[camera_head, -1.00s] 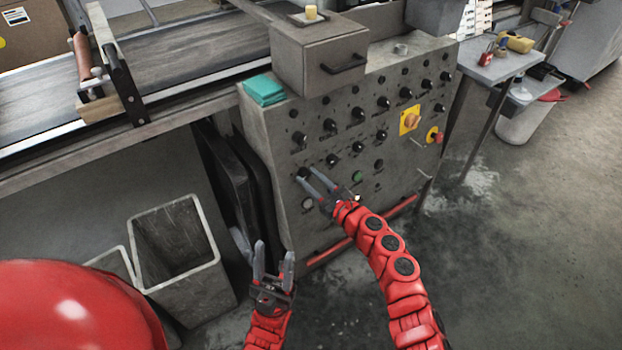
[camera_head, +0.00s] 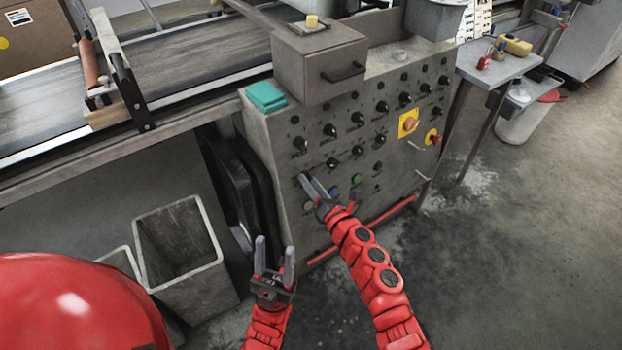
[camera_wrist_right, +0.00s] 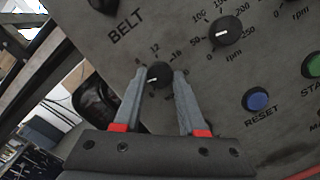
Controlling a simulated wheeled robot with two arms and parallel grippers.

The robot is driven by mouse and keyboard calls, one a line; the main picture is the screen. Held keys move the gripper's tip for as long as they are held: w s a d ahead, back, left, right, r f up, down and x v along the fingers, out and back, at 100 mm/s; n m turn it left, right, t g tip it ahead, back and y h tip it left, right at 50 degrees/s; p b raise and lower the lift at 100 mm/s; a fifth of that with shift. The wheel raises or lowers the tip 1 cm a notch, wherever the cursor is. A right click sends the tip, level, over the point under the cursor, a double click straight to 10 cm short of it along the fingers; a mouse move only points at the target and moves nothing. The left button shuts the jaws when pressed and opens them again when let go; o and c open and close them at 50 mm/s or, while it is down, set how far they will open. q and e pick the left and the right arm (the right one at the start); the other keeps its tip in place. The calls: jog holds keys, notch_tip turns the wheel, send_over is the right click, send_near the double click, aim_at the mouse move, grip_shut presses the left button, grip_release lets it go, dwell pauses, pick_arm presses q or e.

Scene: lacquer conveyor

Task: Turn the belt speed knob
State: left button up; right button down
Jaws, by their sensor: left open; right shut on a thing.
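The belt speed knob (camera_wrist_right: 159,74) is a black round knob with a white pointer line on the grey control panel (camera_head: 270,130). It sits below the word BELT in the right wrist view, with 12 and 16 printed near it. My right gripper (camera_wrist_right: 160,82) is shut on this knob, one finger on each side. In the head view my right gripper (camera_head: 307,180) reaches the panel's lower left and mostly hides the knob. My left gripper (camera_head: 273,254) is open and empty, low in front of the panel and apart from it.
Another black knob (camera_wrist_right: 225,30) marked rpm, a blue RESET button (camera_wrist_right: 256,99) and a green button (camera_wrist_right: 313,65) are close by on the panel. Grey bins (camera_head: 205,285) stand at the lower left.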

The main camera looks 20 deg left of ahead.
jog(key=m+h+p, duration=0.1)
jog(key=m+p, duration=0.5)
jog(key=m, duration=0.1)
jog(key=m+h+p, duration=0.1)
jog(key=m+p, duration=0.5)
jog(key=m+g+h+p, duration=0.1)
jog(key=m+p, duration=0.5)
jog(key=m, duration=0.1)
jog(key=shift+a+r+m, duration=0.1)
jog(key=shift+r+m, duration=0.2)
jog(key=shift+s+f+h+p, duration=0.1)
jog(key=shift+s+h+p, duration=0.05)
jog(key=shift+h+p, duration=0.2)
jog(key=shift+c, duration=2.4)
grip_release()
